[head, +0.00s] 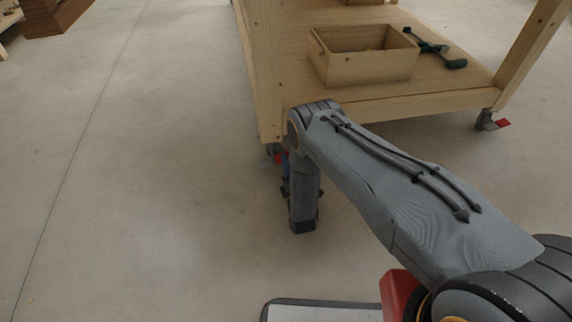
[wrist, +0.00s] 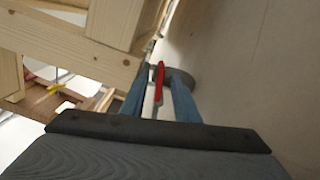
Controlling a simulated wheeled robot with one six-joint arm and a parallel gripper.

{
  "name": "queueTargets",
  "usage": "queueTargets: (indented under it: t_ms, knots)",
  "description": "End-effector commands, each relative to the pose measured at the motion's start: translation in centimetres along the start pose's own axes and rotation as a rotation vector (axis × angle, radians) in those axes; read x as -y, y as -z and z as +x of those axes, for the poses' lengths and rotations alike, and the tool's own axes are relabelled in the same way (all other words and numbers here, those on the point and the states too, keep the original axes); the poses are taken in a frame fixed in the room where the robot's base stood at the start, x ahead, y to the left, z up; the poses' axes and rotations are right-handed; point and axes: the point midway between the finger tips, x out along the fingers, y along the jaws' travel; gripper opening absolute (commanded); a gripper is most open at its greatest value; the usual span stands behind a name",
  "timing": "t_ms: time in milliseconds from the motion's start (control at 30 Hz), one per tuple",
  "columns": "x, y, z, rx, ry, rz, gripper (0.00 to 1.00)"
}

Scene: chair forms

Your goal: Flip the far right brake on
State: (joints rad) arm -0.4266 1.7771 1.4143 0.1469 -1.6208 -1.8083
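A wooden workbench on casters (head: 385,107) fills the upper right of the head view. A red brake lever (head: 278,158) shows at its near left caster, partly hidden behind my arm. In the wrist view this red lever (wrist: 159,78) stands beside a grey caster wheel (wrist: 182,77). The blue fingers of my gripper (wrist: 163,72) are apart, one on each side of the lever, with gaps visible. I cannot tell whether they touch it, or whether the brake is on. Another red brake lever (head: 503,123) sticks out from the right caster (head: 486,121).
The bench's wooden leg (head: 266,80) stands just above my gripper. On the lower shelf are an open wooden box (head: 362,68) and a green clamp-like tool (head: 437,47). The concrete floor (head: 150,170) to the left is clear.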

Motion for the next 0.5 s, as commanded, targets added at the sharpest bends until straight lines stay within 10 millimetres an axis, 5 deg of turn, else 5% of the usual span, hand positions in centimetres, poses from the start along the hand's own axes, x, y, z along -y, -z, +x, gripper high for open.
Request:
queueTargets:
  t_ms: [433,500]
  knots:
    - [-0.01,-0.02,1.29,0.000,0.001,0.000,0.28]
    - [-0.01,-0.02,1.28,0.000,0.001,0.000,0.16]
